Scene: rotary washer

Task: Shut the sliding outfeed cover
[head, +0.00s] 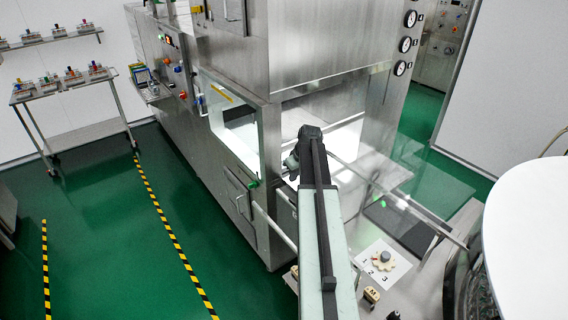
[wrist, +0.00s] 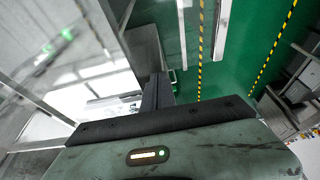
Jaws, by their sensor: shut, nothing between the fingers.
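The steel washer (head: 330,58) fills the middle of the head view, with a bright opening in its near end. A clear panel (head: 345,185) with a metal rail along its edge stretches right from this opening. It looks like the sliding cover, but I cannot tell for certain; how far it stands open is unclear. In the wrist view a clear pane (wrist: 55,50) with green reflections is at the left. My gripper (head: 292,161) is at the washer's near corner, partly hidden by my arm. Its shut, empty dark fingers (wrist: 157,90) show in the wrist view. Contact with the cover cannot be told.
A side window (head: 230,115) with a yellow strip is left of my gripper. A numbered dial (head: 385,256) sits on a white plate at the lower right. A trolley (head: 75,97) stands far left. Green floor with striped tape is clear at the left. A white round surface (head: 530,240) is near right.

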